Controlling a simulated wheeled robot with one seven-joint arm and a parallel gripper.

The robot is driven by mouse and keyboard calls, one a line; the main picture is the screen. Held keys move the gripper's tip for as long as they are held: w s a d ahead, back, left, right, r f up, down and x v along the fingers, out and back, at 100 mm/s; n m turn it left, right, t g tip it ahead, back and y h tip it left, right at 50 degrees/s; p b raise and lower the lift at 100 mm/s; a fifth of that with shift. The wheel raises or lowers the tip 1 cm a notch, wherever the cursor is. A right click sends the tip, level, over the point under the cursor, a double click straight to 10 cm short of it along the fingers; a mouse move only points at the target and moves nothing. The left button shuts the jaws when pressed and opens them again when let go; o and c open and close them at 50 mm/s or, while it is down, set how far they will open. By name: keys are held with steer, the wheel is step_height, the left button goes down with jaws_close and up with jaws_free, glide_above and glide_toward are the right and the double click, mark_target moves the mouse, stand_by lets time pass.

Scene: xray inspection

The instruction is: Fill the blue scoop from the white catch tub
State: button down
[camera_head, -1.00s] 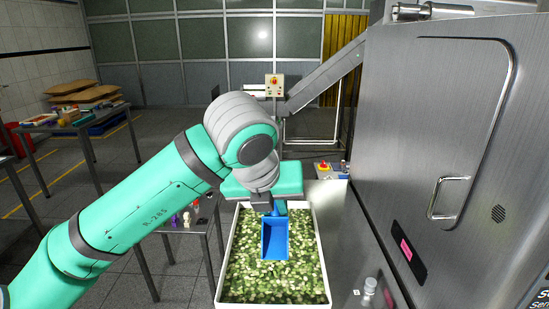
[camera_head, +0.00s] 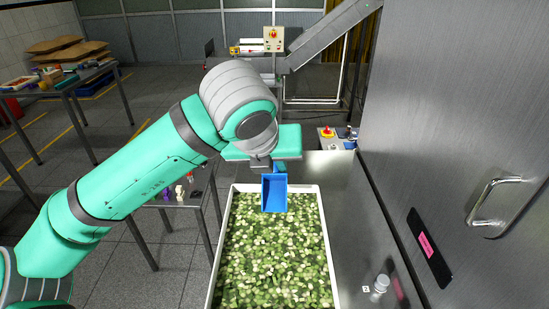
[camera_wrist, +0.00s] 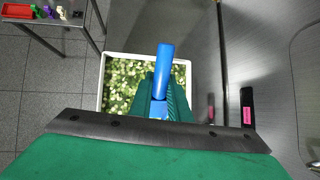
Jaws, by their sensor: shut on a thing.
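The white catch tub (camera_head: 216,252) holds a bed of green and pale chopped pieces (camera_head: 270,260). The blue scoop (camera_head: 275,195) is over the far end of the tub, its open side facing the camera. Its visible inside is plain blue, with no pieces seen in it. Whether its lower edge touches the bed, I cannot tell. My gripper (camera_head: 264,165) is shut on the scoop's handle. In the wrist view the blue handle (camera_wrist: 164,68) sticks out past the jaws, with the tub (camera_wrist: 130,54) beyond.
A steel cabinet with a door handle (camera_head: 494,205) walls off the right side. A small clear bottle (camera_head: 380,286) stands on the steel surface right of the tub. A side table with small items (camera_head: 180,192) stands at left. A red-button box (camera_head: 327,132) is behind.

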mark_target(273, 205)
steer(key=shift+f, duration=3.9)
steer(key=shift+f, duration=0.4)
steer(key=shift+s, duration=1.2)
stand_by(1.6)
steer(key=shift+f, duration=0.1)
steer(key=shift+s+d, duration=0.1)
steer(key=shift+s+a, duration=0.1)
steer(key=shift+a, duration=0.15)
steer(key=shift+s+d, duration=0.1)
steer(key=shift+s, duration=0.1)
